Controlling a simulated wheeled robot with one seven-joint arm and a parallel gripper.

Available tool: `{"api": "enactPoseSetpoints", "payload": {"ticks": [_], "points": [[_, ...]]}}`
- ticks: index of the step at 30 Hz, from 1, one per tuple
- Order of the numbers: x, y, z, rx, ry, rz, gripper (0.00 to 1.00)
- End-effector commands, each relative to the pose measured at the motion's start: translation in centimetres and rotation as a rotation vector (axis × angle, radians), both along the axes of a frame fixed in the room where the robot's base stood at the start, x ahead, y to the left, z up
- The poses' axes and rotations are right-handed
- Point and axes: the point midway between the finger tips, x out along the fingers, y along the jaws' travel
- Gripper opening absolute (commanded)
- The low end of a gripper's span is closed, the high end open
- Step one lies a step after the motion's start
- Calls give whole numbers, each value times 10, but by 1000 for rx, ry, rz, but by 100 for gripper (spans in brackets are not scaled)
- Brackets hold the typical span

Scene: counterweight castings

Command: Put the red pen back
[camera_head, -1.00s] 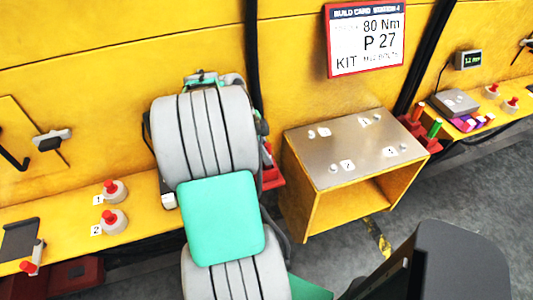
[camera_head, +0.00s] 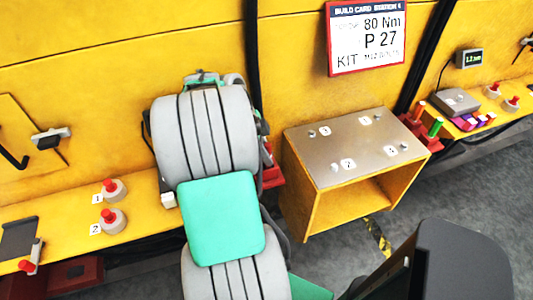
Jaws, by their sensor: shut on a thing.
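My arm, grey with a green pad, rises through the middle of the view and bends away at its top. My gripper is hidden behind it, so neither its fingers nor anything between them shows. No pen can be made out for certain. An orange-red stick (camera_head: 418,110) and a green stick (camera_head: 435,128) stand upright in a red holder (camera_head: 425,139) at the right of the metal-topped box. I cannot tell whether either is a pen.
A yellow box (camera_head: 312,213) with a metal top bearing numbered labels stands right of my arm. A yellow ledge (camera_head: 150,213) at left carries red-topped knobs (camera_head: 112,220). A grey device (camera_head: 456,101) sits on the right ledge. A build card (camera_head: 367,38) hangs above.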

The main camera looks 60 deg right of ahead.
Motion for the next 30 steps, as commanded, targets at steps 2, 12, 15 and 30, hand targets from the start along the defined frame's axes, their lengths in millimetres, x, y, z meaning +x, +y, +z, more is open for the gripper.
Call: {"api": "enactPoseSetpoints", "payload": {"ticks": [2, 12, 15, 30], "points": [[0, 0, -2, 0, 0, 0, 0], [0, 0, -3, 0, 0, 0, 26], [0, 0, -3, 0, 0, 0, 35], [5, 1, 10, -4, -2, 1, 45]]}}
